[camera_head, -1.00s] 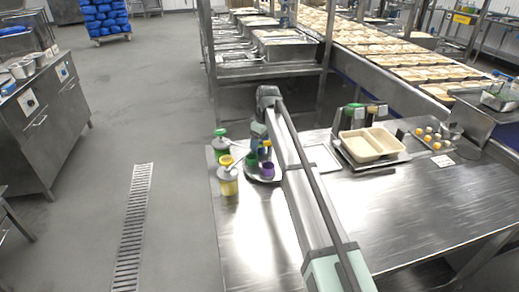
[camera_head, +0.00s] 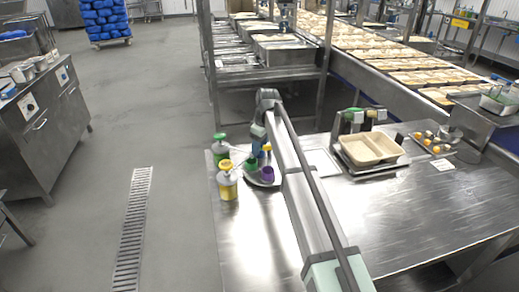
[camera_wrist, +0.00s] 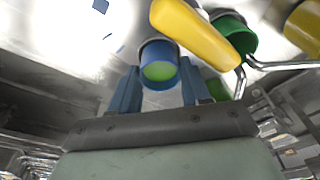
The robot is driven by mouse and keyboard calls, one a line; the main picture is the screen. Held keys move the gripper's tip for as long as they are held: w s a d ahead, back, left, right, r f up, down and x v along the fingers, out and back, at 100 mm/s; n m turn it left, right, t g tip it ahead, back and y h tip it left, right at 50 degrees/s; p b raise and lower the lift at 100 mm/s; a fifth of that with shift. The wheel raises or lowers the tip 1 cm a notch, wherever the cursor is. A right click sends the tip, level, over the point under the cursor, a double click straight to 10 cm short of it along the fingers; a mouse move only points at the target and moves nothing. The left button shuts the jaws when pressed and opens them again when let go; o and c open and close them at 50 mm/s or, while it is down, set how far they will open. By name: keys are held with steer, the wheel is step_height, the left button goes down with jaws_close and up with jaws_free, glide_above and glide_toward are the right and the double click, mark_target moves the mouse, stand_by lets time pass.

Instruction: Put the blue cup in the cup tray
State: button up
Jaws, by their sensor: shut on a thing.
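My gripper (camera_wrist: 160,88) is shut on the blue cup (camera_wrist: 158,72) in the wrist view, with one finger on each side of it. The cup's round end faces the camera and shows green inside its blue rim. In the head view my arm's end is above the round grey tray (camera_head: 262,184) on the left of the table. The tray holds a green cup (camera_head: 251,166) and a purple cup (camera_head: 266,174). In the head view the blue cup is hard to make out near my arm, and I cannot tell whether it touches the tray.
A beige two-part container (camera_head: 371,146) stands right of my arm. In the wrist view a yellow object (camera_wrist: 195,32) and a green cup (camera_wrist: 236,36) are close right of the blue cup. The front table is clear.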

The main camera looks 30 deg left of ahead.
step_height(320, 180, up, 8)
steer(key=shift+r, duration=0.1)
steer(key=shift+w+d+r, duration=0.1)
steer(key=shift+w+r, duration=0.05)
steer(key=shift+r, duration=0.15)
steer(key=w+d+m, duration=0.2)
steer(key=w+d, duration=0.6)
steer(key=d, duration=0.2)
glide_above(318, 161)
steer(key=shift+s+d+f+n, duration=0.15)
steer(key=shift+f+n, duration=0.2)
steer(key=shift+f, duration=1.5)
steer(key=shift+w+d+f+n, duration=0.1)
steer(key=shift+f+n, duration=0.2)
steer(key=shift+f, duration=1.55)
steer(key=shift+s+d+f+n, duration=0.15)
steer(key=shift+f+n, duration=0.2)
steer(key=shift+f, duration=1.5)
steer(key=shift+f, duration=0.15)
steer(key=o, duration=1.1)
steer(key=shift+c, duration=0.2)
